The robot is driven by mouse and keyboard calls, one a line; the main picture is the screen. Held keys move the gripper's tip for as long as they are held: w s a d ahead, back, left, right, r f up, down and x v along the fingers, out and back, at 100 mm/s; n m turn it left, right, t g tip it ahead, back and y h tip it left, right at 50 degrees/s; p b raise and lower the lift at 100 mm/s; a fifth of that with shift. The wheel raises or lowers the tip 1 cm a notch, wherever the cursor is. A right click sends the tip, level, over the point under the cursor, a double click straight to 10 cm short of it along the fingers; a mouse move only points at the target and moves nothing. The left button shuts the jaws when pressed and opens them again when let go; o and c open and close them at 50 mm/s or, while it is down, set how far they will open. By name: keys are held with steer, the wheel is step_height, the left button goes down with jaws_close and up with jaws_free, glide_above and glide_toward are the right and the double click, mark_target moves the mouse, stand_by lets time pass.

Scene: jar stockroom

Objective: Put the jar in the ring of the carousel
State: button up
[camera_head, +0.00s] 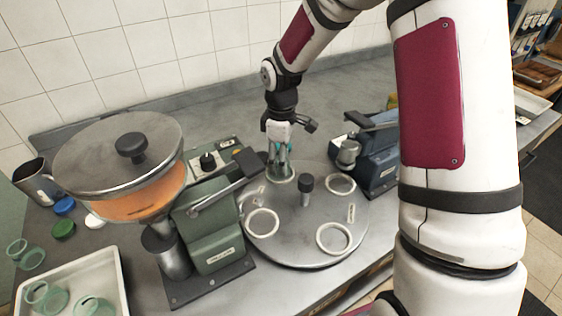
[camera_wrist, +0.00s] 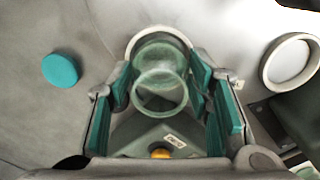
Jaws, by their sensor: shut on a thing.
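The jar (camera_wrist: 160,92) is greenish, clear glass, and sits between the teal pads of my gripper (camera_wrist: 160,95) in the wrist view. My gripper (camera_head: 279,158) is shut on it and points down at the far side of the grey carousel (camera_head: 290,245). A white ring (camera_wrist: 136,38) shows just behind and around the jar's far end. I cannot tell whether the jar's base is inside this ring or just above it. Other white rings on the carousel, at front left (camera_head: 262,223), front right (camera_head: 334,238) and right (camera_head: 341,185), look empty.
A green machine (camera_head: 213,235) with an orange-filled hopper stands left of the carousel, a blue-grey machine (camera_head: 372,160) to its right. A white tray (camera_head: 118,265) holds green jars. Loose lids (camera_head: 64,206) lie at left. A teal disc (camera_wrist: 60,70) shows in the wrist view.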

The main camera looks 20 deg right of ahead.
steer(key=shift+f, duration=0.6)
steer(key=shift+f, duration=0.1)
steer(key=o, duration=1.2)
step_height(320, 180, up, 12)
steer(key=s+r+m+t+h, duration=0.15)
steer(key=s+r+m, duration=0.35)
steer(key=s+r, duration=0.6)
steer(key=s+m+t+y, duration=0.1)
steer(key=s+m+t, duration=0.2)
steer(key=s, duration=1.3)
steer(key=m, duration=0.3)
steer(key=shift+s, duration=0.4)
